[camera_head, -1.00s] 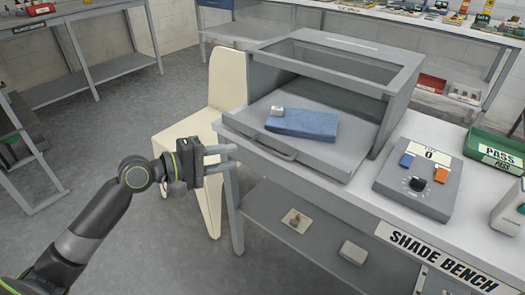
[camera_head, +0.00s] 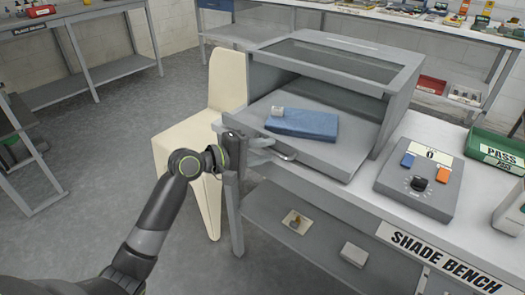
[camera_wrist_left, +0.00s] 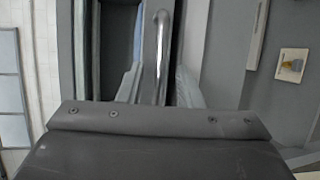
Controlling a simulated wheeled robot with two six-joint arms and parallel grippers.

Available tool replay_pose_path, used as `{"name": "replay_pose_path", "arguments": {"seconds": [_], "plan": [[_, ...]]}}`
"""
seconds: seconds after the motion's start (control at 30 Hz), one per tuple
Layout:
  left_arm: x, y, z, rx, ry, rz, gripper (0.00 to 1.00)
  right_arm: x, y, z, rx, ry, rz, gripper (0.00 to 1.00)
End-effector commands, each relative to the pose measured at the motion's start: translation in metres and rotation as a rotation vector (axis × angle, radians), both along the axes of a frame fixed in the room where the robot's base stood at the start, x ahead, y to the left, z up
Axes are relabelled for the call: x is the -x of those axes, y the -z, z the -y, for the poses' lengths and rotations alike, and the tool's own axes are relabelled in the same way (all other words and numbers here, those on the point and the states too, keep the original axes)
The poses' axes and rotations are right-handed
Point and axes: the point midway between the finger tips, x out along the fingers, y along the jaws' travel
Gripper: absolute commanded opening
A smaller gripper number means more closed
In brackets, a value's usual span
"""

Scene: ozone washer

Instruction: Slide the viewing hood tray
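The viewing hood (camera_head: 340,62) is a grey box with a glass top on the bench. My left gripper (camera_head: 262,150) is at the tray's front edge, by the curved bar handle (camera_head: 284,157). In the left wrist view the handle (camera_wrist_left: 160,50) runs between the two fingers (camera_wrist_left: 158,88), with gaps on both sides. The left gripper looks open around it. My right gripper is not in view.
A control box (camera_head: 418,178) with a dial and blue and orange buttons stands right of the hood. A green PASS tray (camera_head: 497,150) is beyond it. A cream chair (camera_head: 228,85) stands close left of the bench. The lower shelf (camera_head: 320,235) holds small items.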

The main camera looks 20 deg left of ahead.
Motion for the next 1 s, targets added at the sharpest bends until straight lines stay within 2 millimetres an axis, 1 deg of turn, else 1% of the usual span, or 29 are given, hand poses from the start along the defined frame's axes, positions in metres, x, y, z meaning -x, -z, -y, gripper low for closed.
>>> {"name": "replay_pose_path", "arguments": {"seconds": [0.1,0.13,0.37,0.63,0.73,0.83,0.9,1.0], "plan": [[0.0,0.0,0.0,0.0,0.0,0.0,0.32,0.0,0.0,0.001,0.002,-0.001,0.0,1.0],[0.0,0.0,0.0,0.0,0.0,0.0,0.3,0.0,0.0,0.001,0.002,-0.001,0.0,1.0],[0.0,0.0,0.0,0.001,0.0,0.001,0.0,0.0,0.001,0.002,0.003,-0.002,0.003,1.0],[0.0,0.0,0.0,0.0,0.0,0.0,0.0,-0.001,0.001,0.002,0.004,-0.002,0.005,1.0],[-0.004,-0.001,0.001,0.001,0.0,0.0,0.0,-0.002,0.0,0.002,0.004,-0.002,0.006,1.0],[-0.017,-0.002,0.005,0.004,-0.002,0.0,0.0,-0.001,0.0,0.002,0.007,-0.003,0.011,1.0],[-0.03,-0.002,0.01,0.004,-0.003,0.0,0.0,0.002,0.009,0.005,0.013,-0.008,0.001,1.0],[-0.048,-0.002,0.017,0.004,-0.003,0.0,0.0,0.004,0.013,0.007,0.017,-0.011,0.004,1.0]]}}
